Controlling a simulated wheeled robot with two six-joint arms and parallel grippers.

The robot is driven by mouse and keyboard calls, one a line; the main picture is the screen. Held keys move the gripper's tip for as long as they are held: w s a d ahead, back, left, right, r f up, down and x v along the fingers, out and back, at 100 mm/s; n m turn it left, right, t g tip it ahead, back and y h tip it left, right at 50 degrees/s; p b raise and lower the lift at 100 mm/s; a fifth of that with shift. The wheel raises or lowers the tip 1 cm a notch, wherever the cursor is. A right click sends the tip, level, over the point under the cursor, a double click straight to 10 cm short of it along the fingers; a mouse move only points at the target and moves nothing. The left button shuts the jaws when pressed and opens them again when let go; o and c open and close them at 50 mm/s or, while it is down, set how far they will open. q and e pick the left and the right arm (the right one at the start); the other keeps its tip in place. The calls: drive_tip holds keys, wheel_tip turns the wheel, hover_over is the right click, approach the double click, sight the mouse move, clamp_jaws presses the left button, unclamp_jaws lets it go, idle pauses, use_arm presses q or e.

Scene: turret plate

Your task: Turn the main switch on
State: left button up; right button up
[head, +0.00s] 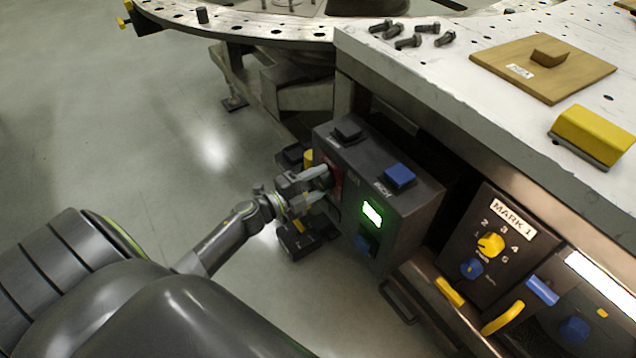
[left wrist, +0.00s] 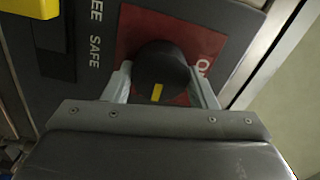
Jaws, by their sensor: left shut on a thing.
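The main switch is a black round knob (left wrist: 160,68) with a yellow mark, on a red plate (left wrist: 198,38) in the left wrist view. The mark points toward the bottom of that view. White lettering on the plate's right is partly hidden. My left gripper (left wrist: 161,88) is shut on the knob, one finger on each side. In the head view my left gripper (head: 322,184) reaches the left face of the dark control box (head: 410,215); it hides the knob there, and only a bit of the red plate (head: 334,180) shows. My right gripper is not in view.
The box carries a blue button (head: 399,175), a black button (head: 347,131) and a lit green display (head: 372,212). A MARK 1 panel (head: 490,240) is to the right. The worktop (head: 440,75) above holds bolts, a wooden board and a yellow block. Open floor lies left.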

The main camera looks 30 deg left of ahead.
use_arm(q)
drive_tip(key=shift+m, duration=0.4)
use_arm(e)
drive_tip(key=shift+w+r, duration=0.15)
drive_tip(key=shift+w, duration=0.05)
use_arm(q)
drive_tip(key=o, duration=1)
drive_tip(key=shift+s, duration=0.1)
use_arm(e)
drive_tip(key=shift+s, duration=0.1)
use_arm(q)
drive_tip(key=shift+s+a, duration=0.15)
drive_tip(key=shift+s, duration=0.1)
drive_tip(key=shift+b+v, duration=0.7)
drive_tip(key=shift+v, duration=7.65)
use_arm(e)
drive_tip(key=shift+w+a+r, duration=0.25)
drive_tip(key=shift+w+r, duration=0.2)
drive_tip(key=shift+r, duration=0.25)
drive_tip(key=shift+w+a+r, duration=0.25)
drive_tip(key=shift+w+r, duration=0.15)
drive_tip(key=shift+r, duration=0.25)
